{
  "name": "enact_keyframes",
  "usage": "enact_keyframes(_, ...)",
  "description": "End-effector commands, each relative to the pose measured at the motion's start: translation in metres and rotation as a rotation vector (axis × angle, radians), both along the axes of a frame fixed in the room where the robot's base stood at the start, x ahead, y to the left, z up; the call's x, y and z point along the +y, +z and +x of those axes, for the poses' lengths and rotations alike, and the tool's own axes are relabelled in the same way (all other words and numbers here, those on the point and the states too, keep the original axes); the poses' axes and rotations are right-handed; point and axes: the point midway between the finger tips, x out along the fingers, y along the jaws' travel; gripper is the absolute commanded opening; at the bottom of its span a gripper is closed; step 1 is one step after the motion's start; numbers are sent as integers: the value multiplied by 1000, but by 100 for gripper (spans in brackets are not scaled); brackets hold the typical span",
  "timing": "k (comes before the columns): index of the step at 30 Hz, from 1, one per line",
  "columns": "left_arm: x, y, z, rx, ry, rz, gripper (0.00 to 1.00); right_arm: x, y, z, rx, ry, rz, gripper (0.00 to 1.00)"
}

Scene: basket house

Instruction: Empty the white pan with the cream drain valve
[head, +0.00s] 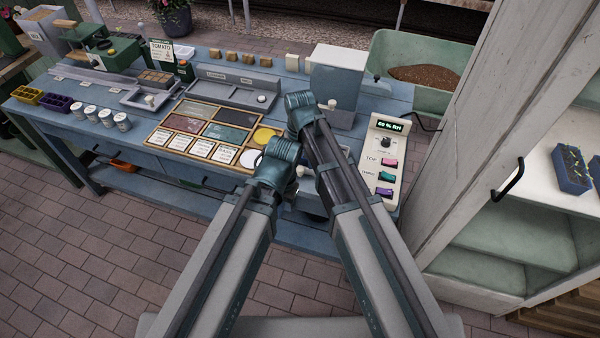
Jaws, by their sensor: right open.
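I cannot clearly make out a white pan. A small cream knob (300,171) shows between my two arms, at the bench's front edge, and may be its drain valve. What it sits on is mostly hidden by my arms. My right gripper (309,192) shows only in part behind my arms, low at the bench front; it is open. Whether it touches anything there cannot be seen. My left arm reaches up from the lower left to the bench front, and its gripper is hidden.
The blue bench (210,60) carries a sectioned wooden tray (170,128), a white-topped cabinet (335,80) and a control panel (383,150) reading 60 % RH. A soil tub (405,48) stands behind. A pale shelf unit (465,130) closes off the right. The brick floor at left is clear.

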Motion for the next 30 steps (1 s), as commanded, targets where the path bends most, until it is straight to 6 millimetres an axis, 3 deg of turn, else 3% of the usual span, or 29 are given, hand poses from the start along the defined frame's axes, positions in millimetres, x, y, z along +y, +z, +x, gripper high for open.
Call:
enact_keyframes(3, 0, -10, 0, 0, 0, 0, 0, 0, -10, 0, 0, 0, 0, 63)
enact_keyframes(12, 0, -9, 0, 0, 0, 0, 0, 0, -10, 0, 0, 0, 0, 61)
enact_keyframes(22, 0, -10, 0, 0, 0, 0, 0, 0, -10, 0, 0, 0, 0, 2)
enact_keyframes(30, 0, -10, 0, 0, 0, 0, 0, -1, -10, 2, 0, 32, 0, 0)
